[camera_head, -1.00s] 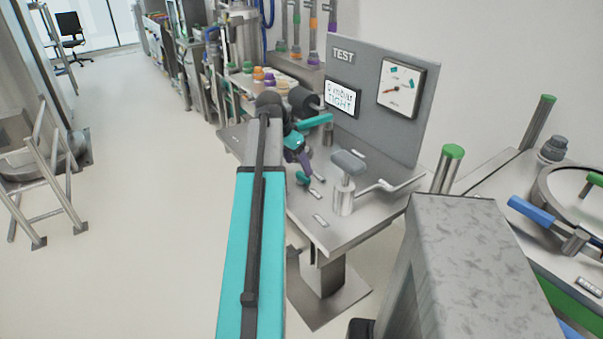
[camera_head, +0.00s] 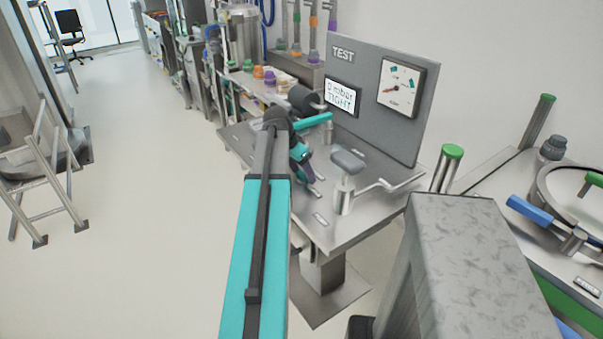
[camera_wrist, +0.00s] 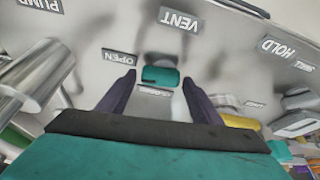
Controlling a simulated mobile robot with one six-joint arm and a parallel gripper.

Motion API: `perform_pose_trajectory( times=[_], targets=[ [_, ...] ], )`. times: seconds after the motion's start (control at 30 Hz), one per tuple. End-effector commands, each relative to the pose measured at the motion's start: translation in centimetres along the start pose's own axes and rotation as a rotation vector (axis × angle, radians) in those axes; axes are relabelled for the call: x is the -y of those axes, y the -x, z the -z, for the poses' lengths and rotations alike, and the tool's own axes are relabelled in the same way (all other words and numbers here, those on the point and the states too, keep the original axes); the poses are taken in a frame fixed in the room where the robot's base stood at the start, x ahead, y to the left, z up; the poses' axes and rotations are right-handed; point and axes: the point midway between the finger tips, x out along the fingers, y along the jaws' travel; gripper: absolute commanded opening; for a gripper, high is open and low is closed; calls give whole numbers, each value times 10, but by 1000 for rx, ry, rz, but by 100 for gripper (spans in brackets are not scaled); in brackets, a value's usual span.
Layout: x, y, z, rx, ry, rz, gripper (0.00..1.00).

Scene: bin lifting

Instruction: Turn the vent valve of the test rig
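The vent valve shows in the wrist view as a small teal handle (camera_wrist: 161,77) on the metal top of the test rig (camera_wrist: 85,62). A VENT label (camera_wrist: 179,19) is above it in the picture and an OPEN label (camera_wrist: 119,57) is to its left. My gripper (camera_wrist: 160,84) is open, with one purple finger on each side of the handle and gaps showing between. I cannot tell how far down the fingers reach. In the head view my gripper (camera_head: 312,178) is low over the rig's bench and hides the valve handle.
The rig's upright TEST panel (camera_head: 378,78) stands behind, with a screen (camera_head: 341,95) reading 0 mbar TIGHT and a dial (camera_head: 402,87).

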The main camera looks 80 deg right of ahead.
Motion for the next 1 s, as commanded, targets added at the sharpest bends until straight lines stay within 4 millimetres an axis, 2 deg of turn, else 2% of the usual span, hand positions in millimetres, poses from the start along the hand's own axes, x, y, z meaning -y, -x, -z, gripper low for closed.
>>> perform_pose_trajectory(
  times=[0.03, 0.17, 0.2, 0.7, 1.0],
  targets=[
    [0, 0, 0, 0, 0, 0, 50],
    [0, 0, 0, 0, 0, 0, 28],
    [0, 0, 0, 0, 0, 0, 26],
    [1, 0, 0, 0, -121, -51, 26],
    [1, 0, 0, -1, -128, -53, 26]
  ],
)
